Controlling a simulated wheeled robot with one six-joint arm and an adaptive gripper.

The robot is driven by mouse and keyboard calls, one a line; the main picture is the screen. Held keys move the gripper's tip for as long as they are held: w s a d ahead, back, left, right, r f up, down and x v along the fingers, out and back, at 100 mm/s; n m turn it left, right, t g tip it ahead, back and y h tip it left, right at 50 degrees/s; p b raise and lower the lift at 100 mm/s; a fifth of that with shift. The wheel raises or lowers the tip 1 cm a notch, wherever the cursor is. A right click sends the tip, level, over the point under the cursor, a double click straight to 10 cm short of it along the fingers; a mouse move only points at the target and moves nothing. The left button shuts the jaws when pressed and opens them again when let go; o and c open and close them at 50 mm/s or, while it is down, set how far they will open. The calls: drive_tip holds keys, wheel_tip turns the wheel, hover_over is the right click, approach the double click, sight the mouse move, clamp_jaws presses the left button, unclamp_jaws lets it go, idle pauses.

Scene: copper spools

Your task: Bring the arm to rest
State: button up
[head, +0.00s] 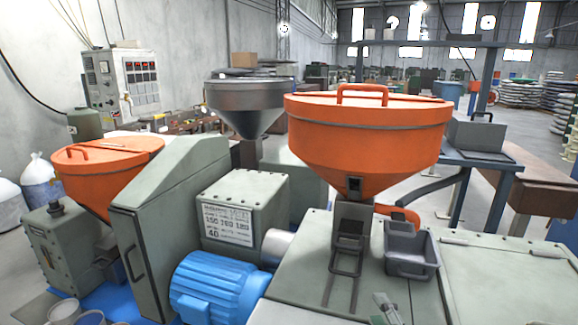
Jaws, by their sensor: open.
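Neither my arm nor my gripper can be made out in the head view, so its pose and what it may hold are hidden from me. No copper spools can be made out either. A small pale metal fitting (386,309) shows at the bottom edge on the green machine top; I cannot tell what it is.
Close ahead stand green machines (245,205) with a large orange hopper (365,140), a smaller orange hopper (105,170), a blue motor (215,287) and a grey open bin (412,256). A steel hopper (245,100) stands behind. Some floor (545,130) shows clear at right.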

drive_tip(key=s+f+m+h, duration=0.1)
drive_tip(key=s+f+m, duration=0.8)
drive_tip(key=s+f, duration=0.8)
drive_tip(key=s+d+f+m, duration=0.1)
drive_tip(key=s+m, duration=0.8)
drive_tip(key=s, duration=1.5)
drive_tip(key=shift+f+g, duration=0.15)
drive_tip(key=shift+g, duration=0.25)
